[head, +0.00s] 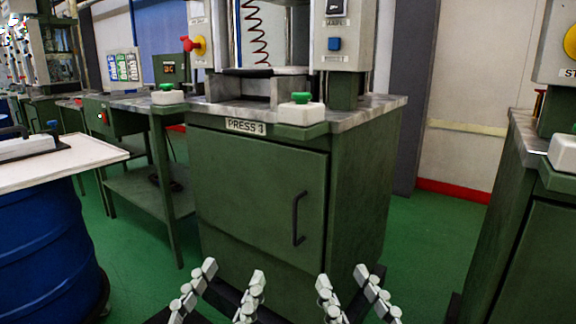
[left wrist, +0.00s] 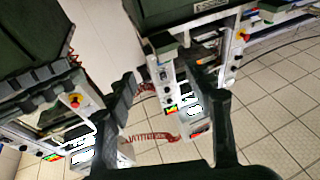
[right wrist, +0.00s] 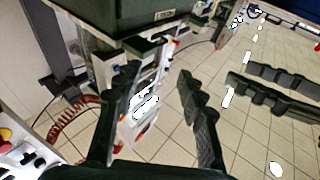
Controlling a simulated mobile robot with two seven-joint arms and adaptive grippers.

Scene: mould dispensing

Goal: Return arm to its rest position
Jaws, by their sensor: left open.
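My left gripper (head: 233,271) and my right gripper (head: 342,277) stand side by side at the bottom of the head view, fingers pointing up, in front of the green press cabinet. Each gripper's two fingers are spread with nothing visible between them. In the left wrist view my left gripper (left wrist: 175,90) shows two dark, separated fingers. In the right wrist view my right gripper (right wrist: 155,72) is likewise open and empty. The other gripper's dark fingers show at the side of each wrist view. The arms themselves are mostly out of view.
The green cabinet (head: 258,185) labelled PRESS 3 stands ahead, with green-topped buttons (head: 301,108) on its bench. A blue drum (head: 45,240) under a white board (head: 60,160) is at left. Another green cabinet (head: 535,235) is at right. Green floor (head: 430,235) is clear between the cabinets.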

